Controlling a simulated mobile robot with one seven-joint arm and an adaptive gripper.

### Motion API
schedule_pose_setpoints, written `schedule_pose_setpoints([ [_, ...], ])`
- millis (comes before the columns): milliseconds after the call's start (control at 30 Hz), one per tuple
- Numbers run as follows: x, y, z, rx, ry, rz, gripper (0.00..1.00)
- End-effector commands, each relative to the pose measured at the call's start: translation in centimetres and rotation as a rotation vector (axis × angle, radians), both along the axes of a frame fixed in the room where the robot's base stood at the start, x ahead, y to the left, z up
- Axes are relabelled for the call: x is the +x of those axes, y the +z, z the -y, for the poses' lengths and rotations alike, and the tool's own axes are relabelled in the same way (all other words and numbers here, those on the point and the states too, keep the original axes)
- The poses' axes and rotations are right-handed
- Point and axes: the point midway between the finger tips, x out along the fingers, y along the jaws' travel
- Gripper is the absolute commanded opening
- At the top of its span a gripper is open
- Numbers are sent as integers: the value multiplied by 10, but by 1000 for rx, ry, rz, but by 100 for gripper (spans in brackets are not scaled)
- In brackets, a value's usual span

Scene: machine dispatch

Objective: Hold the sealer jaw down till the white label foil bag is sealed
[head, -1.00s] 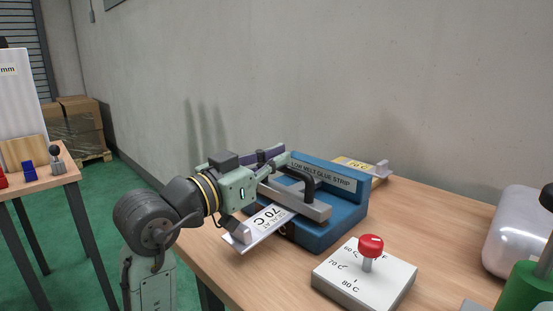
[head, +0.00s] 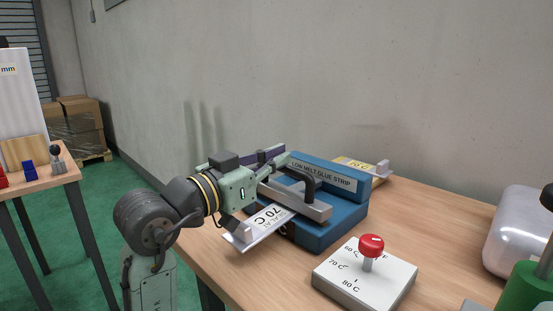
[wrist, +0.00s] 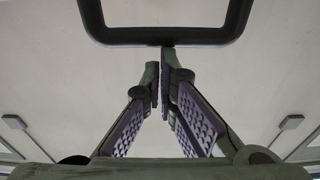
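The blue sealer (head: 345,214) stands on the wooden table and carries a "LOW MELT GLUE STRIP" label. Its grey jaw bar (head: 312,208) has a black handle (head: 307,184) and lies low over the base. The white label foil bag (head: 258,232), marked 70 C, sticks out at the sealer's front left; its inner part is hidden under the jaw. My gripper (head: 284,158) reaches in from the left at the handle. In the wrist view my gripper's fingertips (wrist: 160,70) are together with nothing seen between them, just below the handle (wrist: 165,38). I cannot tell whether they touch it.
A dial box (head: 350,288) with a red knob (head: 371,245) stands at the front right. A yellow label bag (head: 358,166) lies behind the sealer. A silvery rounded object (head: 515,230) and a green object (head: 527,292) are at the right. A second table (head: 60,178) is at the left.

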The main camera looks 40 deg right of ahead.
Motion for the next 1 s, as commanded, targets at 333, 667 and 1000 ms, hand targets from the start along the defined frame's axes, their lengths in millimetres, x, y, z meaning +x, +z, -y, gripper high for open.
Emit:
schedule_pose_setpoints([
  [333, 1, -11, 3, 24, -4, -13, 0],
  [667, -3, -8, -40, 9, 2, -6, 0],
  [1000, -9, -5, -79, 0, 1, 2, 0],
])
